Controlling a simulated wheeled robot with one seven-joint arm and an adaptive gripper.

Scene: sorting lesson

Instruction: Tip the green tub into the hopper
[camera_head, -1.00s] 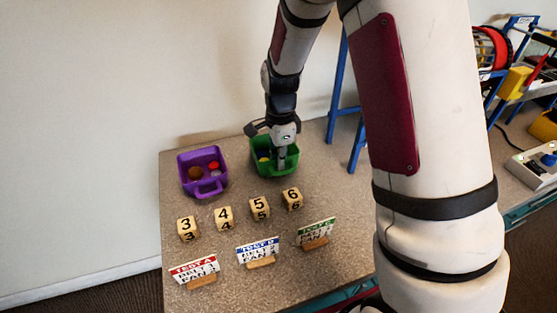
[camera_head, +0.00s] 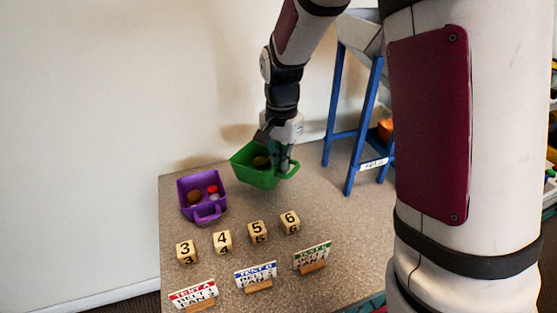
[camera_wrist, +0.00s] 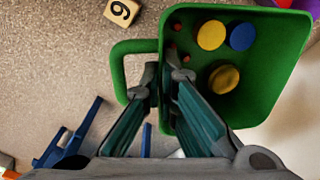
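The green tub (camera_head: 252,174) is raised off the table at its back, tilted slightly in the head view. My gripper (camera_head: 281,160) is shut on its wall on the handle side. In the wrist view, the fingers of my gripper (camera_wrist: 166,80) straddle that wall, one inside the green tub (camera_wrist: 262,104) and one between wall and handle. Inside lie yellow discs, a blue disc (camera_wrist: 242,37) and small red pieces. The hopper (camera_head: 362,33) is a grey bin on a blue stand, to the right of the tub; my arm hides part of it.
A purple tub (camera_head: 206,213) with brown and red pieces stands left on the table. Several numbered wooden blocks (camera_head: 222,241) and test cards on wooden stands (camera_head: 256,275) are in front. The blue stand's legs (camera_head: 366,140) rise at the right.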

